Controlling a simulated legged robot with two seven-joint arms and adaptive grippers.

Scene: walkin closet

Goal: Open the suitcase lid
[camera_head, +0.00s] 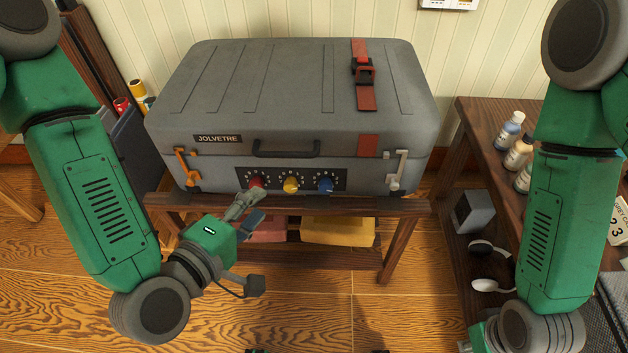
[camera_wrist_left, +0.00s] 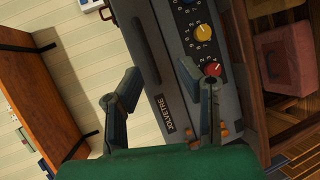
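The grey suitcase (camera_head: 290,75) lies flat on a wooden bench with its lid down. Its front has an orange latch (camera_head: 186,166) at left, a pale latch (camera_head: 397,168) at right and a dark handle (camera_head: 286,149) between them. Below the handle are red (camera_head: 256,182), yellow (camera_head: 291,185) and blue (camera_head: 325,184) dials. A red strap (camera_head: 368,95) with a buckle crosses the lid. My left gripper (camera_head: 260,205) is open and empty, close to the red dial. Its two fingers show apart in the left wrist view (camera_wrist_left: 160,80); contact cannot be told. My right gripper is out of view.
The wooden bench (camera_head: 388,245) has red and yellow boxes (camera_head: 338,229) on its lower shelf. At right, a wooden table (camera_head: 478,125) carries several bottles (camera_head: 510,130). The wall is close behind the suitcase. The floor in front is clear.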

